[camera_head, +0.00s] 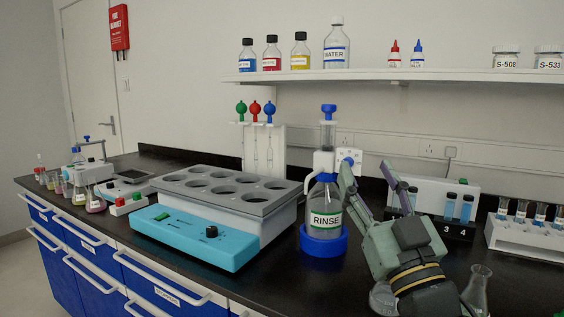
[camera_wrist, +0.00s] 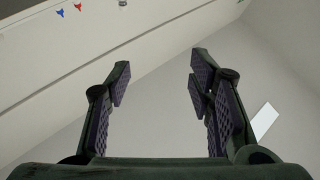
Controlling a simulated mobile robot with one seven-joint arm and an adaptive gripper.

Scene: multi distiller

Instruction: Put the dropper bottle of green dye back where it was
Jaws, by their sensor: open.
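No dropper bottle with a green cap can be made out in either view. Two small dropper bottles, one with a red cap (camera_head: 394,52) and one with a blue cap (camera_head: 417,52), stand upright on the wall shelf (camera_head: 320,77). Their red tip (camera_wrist: 79,6) and blue tip (camera_wrist: 59,12) show at the top left of the wrist view. My gripper (camera_head: 366,170) is raised over the bench, below the shelf and right of the rinse bottle. In the wrist view my gripper (camera_wrist: 160,72) has its fingers wide apart with nothing between them.
The rinse bottle (camera_head: 325,205) stands close left of my gripper. A rack with vials (camera_head: 458,208) is behind it, and a glass flask (camera_head: 479,287) is near the front. Larger capped bottles (camera_head: 272,53) and jars (camera_head: 506,57) share the shelf, with free room beside the small droppers.

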